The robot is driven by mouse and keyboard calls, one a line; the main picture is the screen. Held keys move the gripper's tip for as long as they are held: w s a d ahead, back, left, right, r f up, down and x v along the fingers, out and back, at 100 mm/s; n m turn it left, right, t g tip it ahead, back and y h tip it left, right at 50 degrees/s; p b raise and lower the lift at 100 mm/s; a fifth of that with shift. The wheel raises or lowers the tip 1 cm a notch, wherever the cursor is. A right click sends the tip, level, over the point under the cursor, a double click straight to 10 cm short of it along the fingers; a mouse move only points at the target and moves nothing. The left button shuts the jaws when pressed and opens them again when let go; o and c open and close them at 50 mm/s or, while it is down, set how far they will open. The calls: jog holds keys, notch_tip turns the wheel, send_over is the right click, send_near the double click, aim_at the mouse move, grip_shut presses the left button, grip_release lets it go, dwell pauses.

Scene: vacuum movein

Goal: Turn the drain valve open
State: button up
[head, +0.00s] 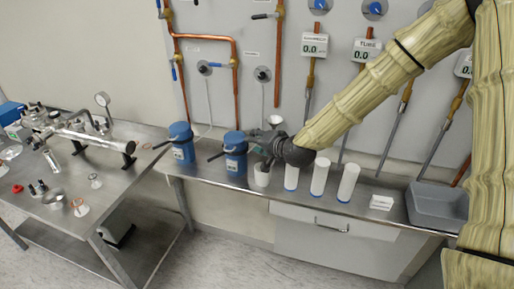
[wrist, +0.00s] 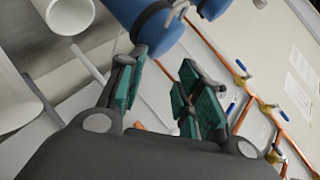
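Several valves show on the back wall in the head view, and I cannot tell for sure which is the drain valve. My gripper (head: 254,138) is low in front of the wall, by the right blue canister, below these valves. In the wrist view its teal-padded fingers (wrist: 163,90) are apart, with nothing clearly held between them. Copper pipe with blue-handled valves (wrist: 240,80) lies beyond the fingers, to the right.
Two blue canisters (head: 181,143) (head: 236,158) stand on the narrow bench (head: 222,179). White cylinders (head: 319,177), a small white box (head: 381,202) and a grey tub (head: 436,206) are to the right. A steel table (head: 125,180) with vacuum parts is at left.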

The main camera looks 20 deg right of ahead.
jog(key=shift+s+a+f, duration=0.1)
jog(key=shift+s+f, duration=0.1)
jog(key=shift+f, duration=0.25)
jog(key=shift+s+a+f, duration=0.1)
jog(key=shift+s+f, duration=0.1)
jog(key=shift+f, duration=0.2)
jog(key=shift+d, duration=0.1)
jog(key=shift+c, duration=0.4)
grip_shut()
notch_tip(320, 180, up, 43)
jog(key=n+t+h+b, duration=0.1)
jog(key=n+t+h, duration=0.65)
jog(key=h, duration=0.75)
send_over(266, 16)
jog(key=s+a, duration=0.1)
jog(key=a, duration=0.3)
jog(key=m+t, duration=0.1)
jog(key=m, duration=0.1)
jog(key=shift+w+d+f+n+p, duration=0.15)
jog(key=shift+f+p, duration=0.25)
jog(key=shift+f, duration=0.55)
jog(key=shift+s+d+f+n+p, duration=0.15)
jog(key=shift+f+p, duration=0.25)
jog(key=shift+f, duration=0.5)
